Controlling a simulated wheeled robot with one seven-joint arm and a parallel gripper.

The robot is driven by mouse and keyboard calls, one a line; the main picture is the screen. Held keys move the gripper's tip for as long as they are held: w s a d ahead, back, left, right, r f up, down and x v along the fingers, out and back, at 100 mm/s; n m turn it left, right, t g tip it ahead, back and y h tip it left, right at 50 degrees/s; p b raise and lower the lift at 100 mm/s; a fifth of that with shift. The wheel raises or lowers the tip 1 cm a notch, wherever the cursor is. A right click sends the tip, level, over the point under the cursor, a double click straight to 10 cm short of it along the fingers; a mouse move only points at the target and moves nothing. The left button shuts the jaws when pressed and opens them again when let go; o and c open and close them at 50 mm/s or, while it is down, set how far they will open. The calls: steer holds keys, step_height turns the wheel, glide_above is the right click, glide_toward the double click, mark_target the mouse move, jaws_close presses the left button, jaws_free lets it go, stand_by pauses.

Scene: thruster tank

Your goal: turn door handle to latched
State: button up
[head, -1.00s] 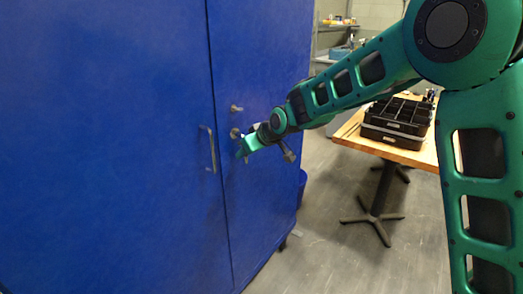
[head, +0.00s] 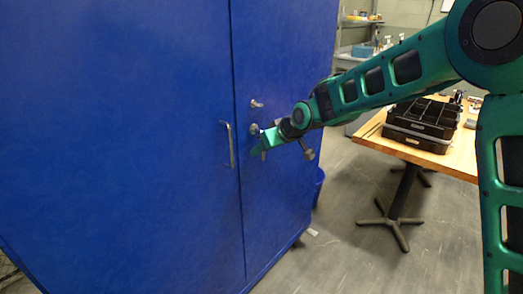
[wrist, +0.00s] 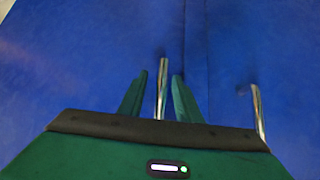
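The blue cabinet has two doors meeting at a vertical seam. In the head view, the right door (head: 285,185) carries a small upper metal fitting (head: 256,103) and a lower metal fitting (head: 254,128). My gripper (head: 259,150) is at the lower fitting and partly covers that area. In the wrist view, a shiny metal lever (wrist: 162,88) stands between the two green fingers of my gripper (wrist: 160,75). Narrow gaps show on both sides of it, so the fingers look open around it. The lever's near end is hidden behind the gripper body.
A vertical pull bar (head: 229,145) is on the left door, close left of my gripper; a metal bar (wrist: 258,112) shows at right in the wrist view. A wooden table (head: 440,160) with a black organizer (head: 422,118) stands right. Grey floor (head: 335,240) is clear between.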

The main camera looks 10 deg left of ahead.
steer(key=v, duration=1)
steer(key=shift+d+r, duration=0.25)
steer(key=shift+s, duration=0.1)
steer(key=s+d+f+m+g+h, duration=0.1)
steer(key=s+d+m+h, duration=0.3)
steer(key=d, duration=1.1)
steer(key=s+d+f+m+g+h, duration=0.1)
steer(key=s+d+f+m, duration=0.35)
steer(key=d, duration=1.05)
steer(key=s+d+f+m+g, duration=0.1)
steer(key=s+d, duration=0.4)
steer(key=s, duration=0.5)
steer(key=s+d+m+g+h, duration=0.1)
steer(key=s+d, duration=0.4)
steer(key=s, duration=0.5)
steer(key=s+d+f+m+g, duration=0.1)
steer(key=s+d+m, duration=0.3)
steer(key=s, duration=0.6)
steer(key=shift+s+d+f+m+g, duration=0.35)
steer(key=shift+s+d+m+g, duration=0.1)
steer(key=shift+g, duration=0.35)
steer(key=shift+w, duration=0.1)
